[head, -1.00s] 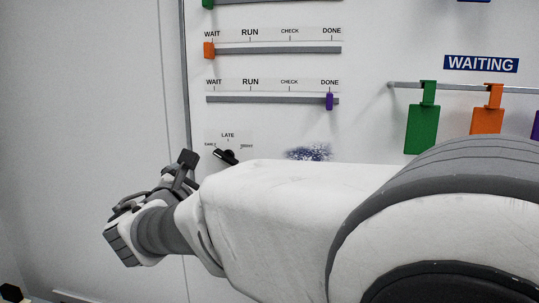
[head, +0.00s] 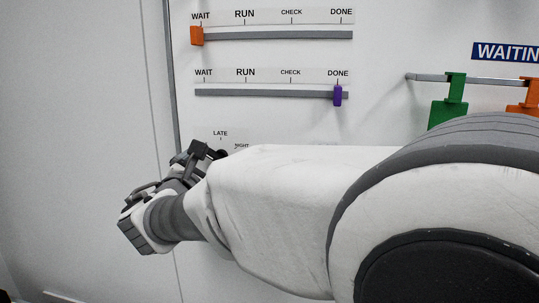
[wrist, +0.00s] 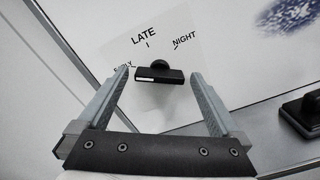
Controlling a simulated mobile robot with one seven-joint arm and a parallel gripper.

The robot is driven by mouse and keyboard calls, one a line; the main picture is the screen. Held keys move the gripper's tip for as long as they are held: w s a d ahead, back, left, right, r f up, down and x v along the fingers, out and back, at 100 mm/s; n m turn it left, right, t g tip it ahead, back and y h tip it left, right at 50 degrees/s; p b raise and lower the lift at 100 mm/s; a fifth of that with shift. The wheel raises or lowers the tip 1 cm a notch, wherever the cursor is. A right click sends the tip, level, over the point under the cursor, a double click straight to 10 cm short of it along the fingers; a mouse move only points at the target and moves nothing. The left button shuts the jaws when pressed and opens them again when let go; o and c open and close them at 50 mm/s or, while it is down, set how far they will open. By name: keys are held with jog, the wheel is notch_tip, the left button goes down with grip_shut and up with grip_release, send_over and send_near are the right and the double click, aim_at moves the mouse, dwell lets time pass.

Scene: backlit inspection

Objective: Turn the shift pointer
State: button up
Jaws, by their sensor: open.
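The shift pointer (wrist: 160,75) is a black bar knob with a pale mark at its left end in the wrist view. It sits on a white dial plate (wrist: 180,45) marked EARLY, LATE and NIGHT. The pale end points left, toward the EARLY side. My gripper (wrist: 158,85) is open, with one finger on each side of the pointer; I cannot tell whether either finger touches it. In the head view my gripper (head: 208,152) is at the board below the lower slider, and my arm hides most of the dial.
Above the dial, an orange slider (head: 197,36) stands at WAIT and a purple slider (head: 338,95) at DONE. Green (head: 448,105) and orange (head: 524,95) tags hang from a rail at right. A black fixture (wrist: 302,112) and a blue smudge (wrist: 290,15) show at right in the wrist view.

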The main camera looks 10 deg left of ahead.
jog(key=shift+w, duration=0.4)
jog(key=c, duration=1.2)
